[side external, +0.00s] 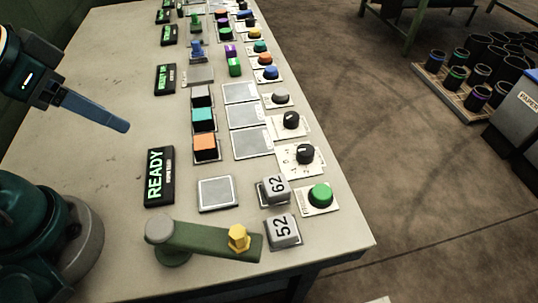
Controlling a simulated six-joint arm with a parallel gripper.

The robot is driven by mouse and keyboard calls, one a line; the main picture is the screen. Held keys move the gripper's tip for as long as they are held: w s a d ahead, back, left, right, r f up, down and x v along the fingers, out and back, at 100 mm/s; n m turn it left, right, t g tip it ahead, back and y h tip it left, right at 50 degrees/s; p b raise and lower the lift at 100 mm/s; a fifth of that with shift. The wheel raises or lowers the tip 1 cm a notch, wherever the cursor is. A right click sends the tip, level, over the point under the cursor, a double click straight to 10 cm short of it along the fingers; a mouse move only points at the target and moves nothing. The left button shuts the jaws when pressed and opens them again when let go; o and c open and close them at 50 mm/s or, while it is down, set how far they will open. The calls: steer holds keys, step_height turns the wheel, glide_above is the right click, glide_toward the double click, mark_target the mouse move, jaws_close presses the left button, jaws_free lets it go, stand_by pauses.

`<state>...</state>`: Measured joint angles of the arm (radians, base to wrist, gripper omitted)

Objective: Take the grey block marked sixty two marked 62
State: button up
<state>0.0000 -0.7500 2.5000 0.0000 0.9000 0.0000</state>
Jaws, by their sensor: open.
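The grey block marked 62 (274,190) sits near the table's right edge, on a small dark-edged plate, just left of a green button. A similar grey block marked 52 (282,231) stands nearer the camera, just below it in the picture. My gripper (122,126) is at the upper left, above the table and well apart from both blocks. One long blue-grey finger shows clearly; the other finger is not distinct. Nothing shows between the fingers.
A green lever with a yellow knob (238,238) lies just left of block 52. The green button (320,195) is right of block 62. An empty grey pad (217,193) and a READY display (158,176) are to the left. Coloured cubes (204,147) stand farther back. The table's left is clear.

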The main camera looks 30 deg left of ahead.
steer(key=o, duration=0.6)
steer(key=shift+c, duration=0.2)
steer(key=w+d+r+m, duration=0.2)
steer(key=w+r, duration=0.3)
steer(key=m+g, duration=0.6)
glide_above(276, 184)
step_height(276, 184, down, 15)
steer(key=shift+f, duration=2.35)
